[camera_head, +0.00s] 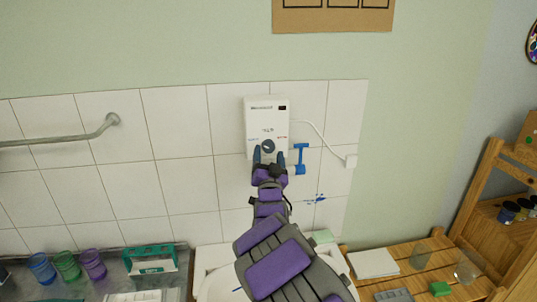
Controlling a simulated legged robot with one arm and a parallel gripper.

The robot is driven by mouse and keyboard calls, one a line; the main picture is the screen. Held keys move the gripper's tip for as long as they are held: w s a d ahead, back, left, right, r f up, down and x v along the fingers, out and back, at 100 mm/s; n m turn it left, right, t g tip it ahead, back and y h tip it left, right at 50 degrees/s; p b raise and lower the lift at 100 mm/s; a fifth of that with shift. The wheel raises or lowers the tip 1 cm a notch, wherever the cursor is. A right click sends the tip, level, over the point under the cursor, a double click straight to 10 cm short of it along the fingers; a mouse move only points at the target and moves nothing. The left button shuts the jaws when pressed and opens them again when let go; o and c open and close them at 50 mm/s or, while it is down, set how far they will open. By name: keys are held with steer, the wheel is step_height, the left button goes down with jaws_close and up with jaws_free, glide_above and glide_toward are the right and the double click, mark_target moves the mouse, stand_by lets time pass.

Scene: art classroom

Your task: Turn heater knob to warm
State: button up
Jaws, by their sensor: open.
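The white heater (266,116) is fixed to the tiled wall at the middle of the view. Its dark round knob (268,146) sits low on the front face, with small marks around it that are too small to read. My gripper (268,152) is open in front of the heater's lower part, its two dark fingertips on either side of the knob. I cannot tell whether the fingertips touch the knob. My arm comes up from below and hides the heater's lower edge.
A metal rail (60,140) is at left. Coloured cups (67,265) and a green-handled caddy (151,262) stand lower left; a wooden slatted table (400,272) is lower right.

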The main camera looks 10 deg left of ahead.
steer(key=shift+x, duration=0.75)
steer(key=shift+r, duration=0.1)
steer(key=c, duration=1.1)
